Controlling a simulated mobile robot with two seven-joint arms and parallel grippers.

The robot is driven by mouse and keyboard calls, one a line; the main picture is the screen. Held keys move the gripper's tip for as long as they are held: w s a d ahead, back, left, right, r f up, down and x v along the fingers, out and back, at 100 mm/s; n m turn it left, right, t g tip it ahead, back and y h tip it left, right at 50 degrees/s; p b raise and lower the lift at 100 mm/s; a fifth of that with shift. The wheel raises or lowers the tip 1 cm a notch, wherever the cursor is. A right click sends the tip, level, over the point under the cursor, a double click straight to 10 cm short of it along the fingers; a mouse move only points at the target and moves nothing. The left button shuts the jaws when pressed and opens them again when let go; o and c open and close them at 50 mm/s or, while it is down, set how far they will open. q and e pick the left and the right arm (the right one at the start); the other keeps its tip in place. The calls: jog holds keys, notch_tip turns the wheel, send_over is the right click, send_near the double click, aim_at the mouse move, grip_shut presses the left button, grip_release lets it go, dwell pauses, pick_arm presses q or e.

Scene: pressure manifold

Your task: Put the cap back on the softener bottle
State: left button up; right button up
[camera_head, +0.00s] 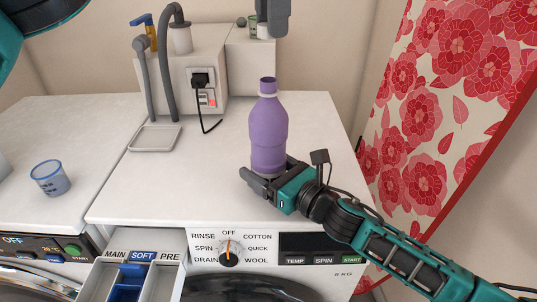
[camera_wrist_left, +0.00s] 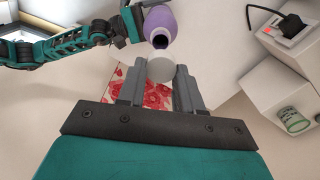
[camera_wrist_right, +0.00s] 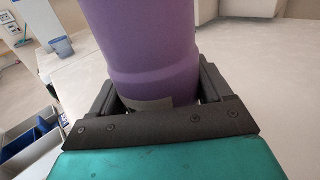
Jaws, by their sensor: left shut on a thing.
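The purple softener bottle (camera_head: 268,130) stands upright on the white washer top, its neck open. The left wrist view shows the bottle (camera_wrist_left: 161,24) with its dark mouth facing the camera. My right gripper (camera_head: 262,178) is closed around its lower part, with a finger on each side of the bottle (camera_wrist_right: 150,60) in the right wrist view. My left gripper (camera_head: 272,22) is above and behind the bottle in the head view. It is shut on a pale round cap (camera_wrist_left: 160,69), held between its fingertips and apart from the bottle mouth.
A grey tray (camera_head: 155,138) and a blue cup (camera_head: 50,178) are to the left. A white box with a plug (camera_head: 201,78) and hoses stands at the back. A red floral panel (camera_head: 440,110) borders the right.

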jog(key=c, duration=0.9)
pick_arm(q)
send_over(272, 79)
jog(key=shift+a+f, duration=0.1)
jog(key=shift+f, duration=2.35)
jog(key=shift+f, duration=0.1)
jog(key=shift+f, duration=0.8)
jog(key=shift+f, duration=0.55)
